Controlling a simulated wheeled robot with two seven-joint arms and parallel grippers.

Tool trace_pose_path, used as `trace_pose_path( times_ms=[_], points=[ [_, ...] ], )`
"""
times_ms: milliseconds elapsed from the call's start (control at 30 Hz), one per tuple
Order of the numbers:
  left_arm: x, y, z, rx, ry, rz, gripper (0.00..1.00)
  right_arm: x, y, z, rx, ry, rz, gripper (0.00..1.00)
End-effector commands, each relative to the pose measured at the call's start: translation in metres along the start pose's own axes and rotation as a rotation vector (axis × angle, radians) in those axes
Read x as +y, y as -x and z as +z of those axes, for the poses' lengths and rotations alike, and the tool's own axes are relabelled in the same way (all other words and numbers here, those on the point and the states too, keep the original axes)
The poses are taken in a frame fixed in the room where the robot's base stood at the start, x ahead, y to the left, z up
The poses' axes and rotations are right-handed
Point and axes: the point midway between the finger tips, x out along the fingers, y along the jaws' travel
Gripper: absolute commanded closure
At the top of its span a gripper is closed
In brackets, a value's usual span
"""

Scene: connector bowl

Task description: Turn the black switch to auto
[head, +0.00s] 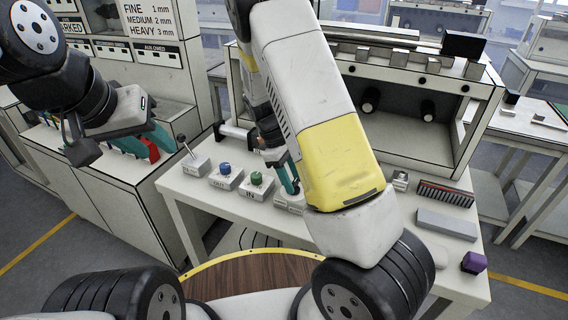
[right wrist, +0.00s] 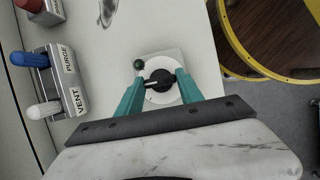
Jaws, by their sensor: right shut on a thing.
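The black switch (right wrist: 158,80) is a knob with a white pointer mark, on a round white dial plate (right wrist: 160,97). Its pointer mark is toward the left in the right wrist view. Any lettering on the dial is too small to read. My right gripper (right wrist: 159,92) has its teal fingers on both sides of the knob, shut on it. In the head view my right gripper (head: 290,178) reaches down to the table, and my forearm hides part of it. My left gripper (head: 158,138) is at the left, away from the switch. Its finger gap is unclear.
Blue (head: 224,169) and green (head: 256,178) knobs stand on small boxes on the white table. A blue PURGE lever (right wrist: 28,58) and a white VENT lever (right wrist: 42,110) are nearby. A purple block (head: 474,263) lies right.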

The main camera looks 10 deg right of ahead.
Motion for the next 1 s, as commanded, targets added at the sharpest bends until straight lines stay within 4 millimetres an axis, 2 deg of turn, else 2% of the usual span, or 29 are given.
trace_pose_path(
  times_ms=[1000],
  points=[
    [0.0000, 0.0000, 0.0000, 0.000, 0.000, 0.000, 0.64, 0.0054, 0.0000, 0.0017, 0.002, -0.645, -0.265, 0.97]
  ],
)
